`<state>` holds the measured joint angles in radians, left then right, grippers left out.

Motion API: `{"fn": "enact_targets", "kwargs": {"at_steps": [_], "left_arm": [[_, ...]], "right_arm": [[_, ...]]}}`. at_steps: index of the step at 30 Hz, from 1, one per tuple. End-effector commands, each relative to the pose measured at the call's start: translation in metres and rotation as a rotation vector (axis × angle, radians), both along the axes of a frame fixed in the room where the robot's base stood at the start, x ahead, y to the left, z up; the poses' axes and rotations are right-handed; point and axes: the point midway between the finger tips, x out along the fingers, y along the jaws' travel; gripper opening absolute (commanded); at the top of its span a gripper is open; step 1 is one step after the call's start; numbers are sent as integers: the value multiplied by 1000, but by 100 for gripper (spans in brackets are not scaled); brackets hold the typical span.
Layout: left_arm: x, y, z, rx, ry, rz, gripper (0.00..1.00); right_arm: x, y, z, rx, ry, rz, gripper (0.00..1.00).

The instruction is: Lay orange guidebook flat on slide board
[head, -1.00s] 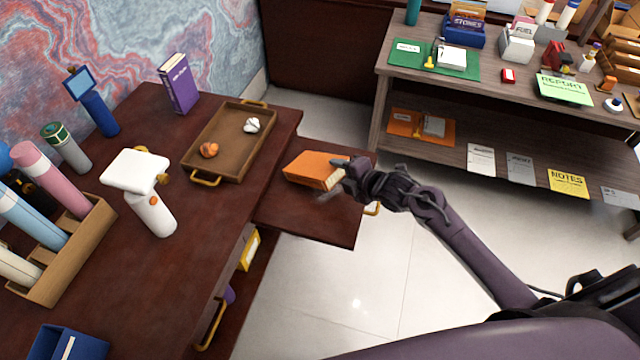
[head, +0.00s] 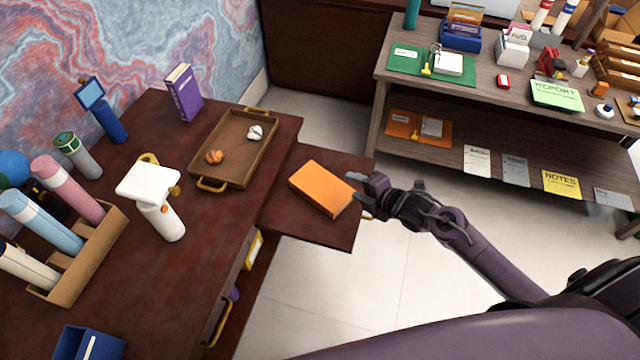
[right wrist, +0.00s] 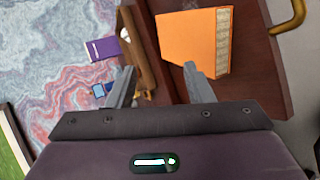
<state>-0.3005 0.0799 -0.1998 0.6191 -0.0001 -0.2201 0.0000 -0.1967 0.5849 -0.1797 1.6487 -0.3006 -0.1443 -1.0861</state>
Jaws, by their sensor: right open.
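The orange guidebook (head: 322,189) lies flat on the slide board (head: 330,236), a dark red-brown board that sticks out from the desk's right side. My right gripper (head: 362,193) is open and empty just right of the book; in the head view its fingers are close to the book's right edge, and I cannot tell whether they touch. In the right wrist view the open fingers (right wrist: 160,88) show in front, with the guidebook (right wrist: 188,42) beyond them, its page edges facing right. My left gripper is not in view.
A wooden tray (head: 206,168) with two small objects stands on the desk left of the board. A purple book (head: 184,94) stands behind it. A white device (head: 158,205) and a tube rack (head: 85,260) stand further left. A shelf unit (head: 480,130) is at the back right.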

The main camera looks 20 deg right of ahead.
Motion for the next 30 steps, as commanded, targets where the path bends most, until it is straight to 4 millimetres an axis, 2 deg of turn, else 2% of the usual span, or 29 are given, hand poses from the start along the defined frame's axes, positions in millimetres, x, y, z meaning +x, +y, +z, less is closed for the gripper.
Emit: {"fn": "enact_targets", "kwargs": {"at_steps": [1, 11, 14, 17, 25, 27, 30], "left_arm": [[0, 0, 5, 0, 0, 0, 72], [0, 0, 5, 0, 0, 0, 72], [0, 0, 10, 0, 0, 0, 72], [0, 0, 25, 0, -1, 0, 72], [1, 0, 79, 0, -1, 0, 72], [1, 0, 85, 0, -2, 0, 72], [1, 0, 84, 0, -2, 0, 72]], "right_arm": [[-3, -1, 4, -1, 2, 0, 47], [-5, -2, 3, 0, 0, 0, 47], [-6, -3, 8, -1, 1, 0, 47], [-10, -4, 22, -2, 1, 0, 47], [-26, -11, 74, -2, 3, 1, 47], [-29, -12, 80, -2, 3, 0, 47], [-30, -13, 79, -1, 2, 0, 47]]}}
